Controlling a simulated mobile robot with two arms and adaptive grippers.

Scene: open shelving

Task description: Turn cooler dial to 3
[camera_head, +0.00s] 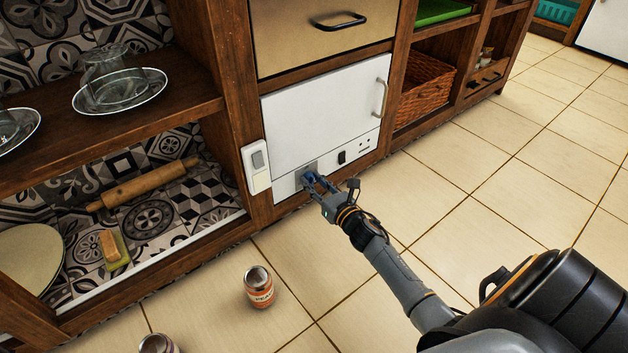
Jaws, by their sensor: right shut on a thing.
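The cooler (322,113) is a white box with a vertical handle, built into the wooden shelving under a drawer. Its control strip (348,158) runs along the bottom, with a black switch and small marks. My right gripper (309,180) is at the left part of this strip, shut on the cooler dial. The fingers cover most of the dial, so its setting cannot be read. My left gripper is not in view.
A white wall switch (257,169) is on the post left of the cooler. Cans (260,287) stand on the tiled floor. A rolling pin (150,182) and glass dishes (120,92) are on the left shelves. A wicker basket (424,88) is to the right. The floor at right is clear.

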